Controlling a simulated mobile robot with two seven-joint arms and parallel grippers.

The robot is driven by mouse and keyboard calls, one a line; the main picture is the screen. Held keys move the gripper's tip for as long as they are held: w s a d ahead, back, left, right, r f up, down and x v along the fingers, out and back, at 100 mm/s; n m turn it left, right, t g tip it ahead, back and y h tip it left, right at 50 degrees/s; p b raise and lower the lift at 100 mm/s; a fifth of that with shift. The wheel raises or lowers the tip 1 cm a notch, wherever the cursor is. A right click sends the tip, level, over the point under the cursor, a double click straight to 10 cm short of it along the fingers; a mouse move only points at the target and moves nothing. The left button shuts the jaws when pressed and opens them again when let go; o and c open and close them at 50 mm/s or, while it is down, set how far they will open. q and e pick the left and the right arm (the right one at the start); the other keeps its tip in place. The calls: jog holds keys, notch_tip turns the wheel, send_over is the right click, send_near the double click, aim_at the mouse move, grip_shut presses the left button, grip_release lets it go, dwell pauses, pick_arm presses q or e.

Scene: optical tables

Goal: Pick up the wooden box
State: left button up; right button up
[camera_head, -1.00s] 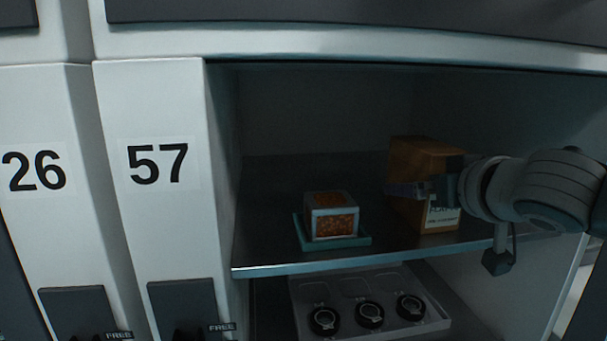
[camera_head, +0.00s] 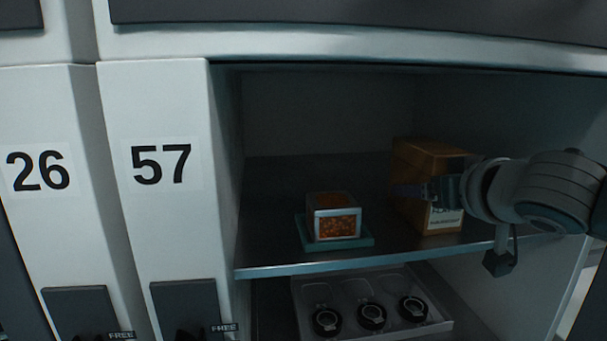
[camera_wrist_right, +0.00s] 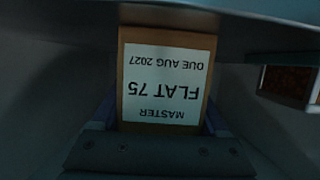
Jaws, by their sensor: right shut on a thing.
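The wooden box (camera_head: 420,160) stands upright on the upper shelf, toward the right of the open compartment. It is orange-brown with a white label on its front. In the right wrist view the label on the wooden box (camera_wrist_right: 167,84) reads "MASTER FLAT 75 DUE AUG 2027", upside down. My right gripper (camera_head: 428,191) reaches in from the right and is shut on the box, one finger along its left side. In the wrist view the fingers of my right gripper (camera_wrist_right: 160,118) lie on both sides of it. My left gripper is not in view.
A small metal-framed case with orange contents (camera_head: 334,217) sits on a teal tray (camera_head: 309,246) left of the box. A lower tray (camera_head: 345,286) holds several black round parts. The shelf's front edge (camera_head: 340,265) runs below. Door 57 (camera_head: 162,230) stands at left.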

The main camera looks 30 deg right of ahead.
grip_shut()
jog(key=shift+r, duration=0.1)
